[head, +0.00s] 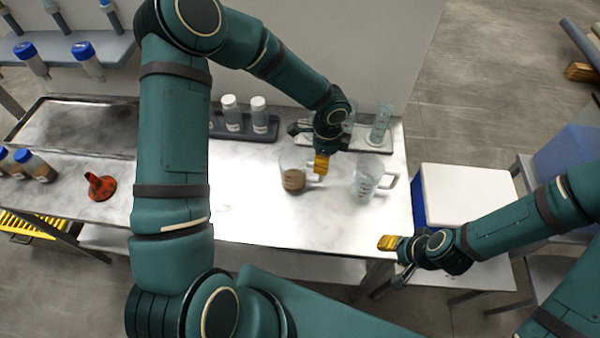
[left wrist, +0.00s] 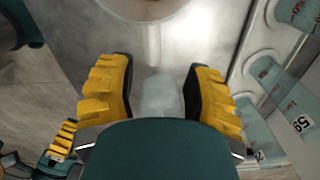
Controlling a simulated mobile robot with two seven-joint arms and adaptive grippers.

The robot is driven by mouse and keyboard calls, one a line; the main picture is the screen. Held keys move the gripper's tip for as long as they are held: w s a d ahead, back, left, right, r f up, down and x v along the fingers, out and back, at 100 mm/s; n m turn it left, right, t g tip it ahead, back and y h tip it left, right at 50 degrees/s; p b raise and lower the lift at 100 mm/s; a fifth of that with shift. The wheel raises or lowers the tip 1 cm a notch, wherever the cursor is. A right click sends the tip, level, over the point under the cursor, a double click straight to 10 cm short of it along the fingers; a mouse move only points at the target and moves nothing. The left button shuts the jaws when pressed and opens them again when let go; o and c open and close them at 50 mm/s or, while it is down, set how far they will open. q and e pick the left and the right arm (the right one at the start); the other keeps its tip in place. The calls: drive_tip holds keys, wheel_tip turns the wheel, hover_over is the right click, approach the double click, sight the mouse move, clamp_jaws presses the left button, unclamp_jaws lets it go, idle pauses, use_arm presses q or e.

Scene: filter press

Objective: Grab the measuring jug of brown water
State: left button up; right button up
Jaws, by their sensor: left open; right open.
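The measuring jug of brown water (head: 293,180) stands upright on the pale bench, with its handle on its right side. My left gripper (head: 321,164) is just right of this jug, close to the handle; contact cannot be told. In the left wrist view its yellow fingers (left wrist: 158,95) are apart, with a blurred pale shape between them. A rounded rim, cut off at the top of that view, may be the jug. A second jug (head: 366,182), clear, stands to the right with its handle facing right. My right gripper (head: 388,243) is open and empty off the bench's front right corner.
A rack with white-capped bottles (head: 232,112) and a tray with clear cylinders (head: 380,126) stand at the back. An orange-red funnel (head: 100,186) and blue-capped bottles are at the left. A white-lidded blue box (head: 465,197) stands right.

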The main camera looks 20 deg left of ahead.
sight(321, 178)
use_arm(q)
drive_tip(key=shift+s+f, duration=0.15)
drive_tip(key=shift+f, duration=0.75)
drive_tip(key=shift+s+a+f, duration=0.1)
drive_tip(key=shift+f, duration=1.05)
drive_tip(key=shift+s+a+f, duration=0.1)
drive_tip(key=shift+f, duration=1)
clamp_jaws()
